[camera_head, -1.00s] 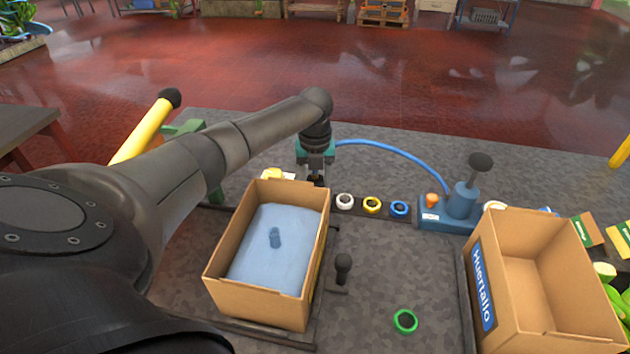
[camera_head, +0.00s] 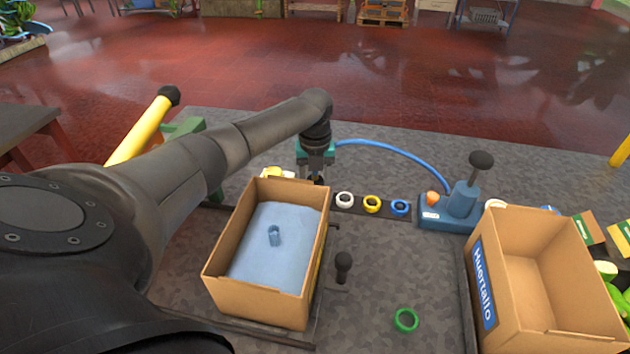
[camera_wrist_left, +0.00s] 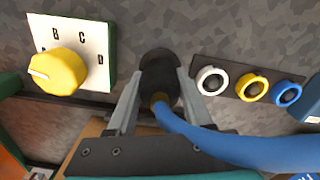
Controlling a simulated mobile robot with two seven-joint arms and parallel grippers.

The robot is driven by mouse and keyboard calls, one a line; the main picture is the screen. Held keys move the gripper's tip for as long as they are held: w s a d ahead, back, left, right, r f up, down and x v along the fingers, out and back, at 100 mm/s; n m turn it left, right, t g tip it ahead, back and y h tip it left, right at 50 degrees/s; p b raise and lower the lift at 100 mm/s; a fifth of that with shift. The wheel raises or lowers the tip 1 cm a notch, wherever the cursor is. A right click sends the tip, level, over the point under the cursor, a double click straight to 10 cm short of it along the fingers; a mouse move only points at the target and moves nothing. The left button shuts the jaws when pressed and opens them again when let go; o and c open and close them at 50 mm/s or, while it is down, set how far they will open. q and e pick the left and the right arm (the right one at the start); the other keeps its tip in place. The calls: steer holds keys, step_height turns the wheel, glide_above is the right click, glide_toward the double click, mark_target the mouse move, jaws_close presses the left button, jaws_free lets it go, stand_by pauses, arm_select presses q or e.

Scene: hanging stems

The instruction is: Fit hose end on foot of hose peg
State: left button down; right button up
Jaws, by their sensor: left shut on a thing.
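My left gripper (camera_head: 317,176) is shut on the end of a blue hose (camera_head: 395,156), just behind the cardboard box with the blue filling. In the left wrist view the gripper (camera_wrist_left: 160,82) points down at the mat, with the hose (camera_wrist_left: 225,145) running off to the right. A brass-coloured collar (camera_wrist_left: 158,99) shows at the hose end between the fingers. A dark round piece (camera_wrist_left: 160,66) sits at the fingertips. I cannot tell where the hose end stops and the peg's foot begins, or whether they are joined. My right gripper is not in view.
White (camera_head: 344,199), yellow (camera_head: 372,204) and blue (camera_head: 400,207) rings lie right of the gripper. A yellow dial (camera_wrist_left: 58,71) is on its left. The hose leads to a blue pump (camera_head: 462,203). The filled box (camera_head: 250,304) and an empty box (camera_head: 545,285) stand in front.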

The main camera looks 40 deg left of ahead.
arm_select(q)
steer(key=shift+f, duration=0.3)
jaws_free()
stand_by(0.7)
steer(key=shift+r, duration=0.2)
stand_by(0.4)
steer(key=shift+r+p, duration=1.25)
steer(key=shift+p, duration=0.2)
steer(key=shift+r, duration=0.15)
step_height(320, 180, up, 6)
steer(key=p, duration=0.6)
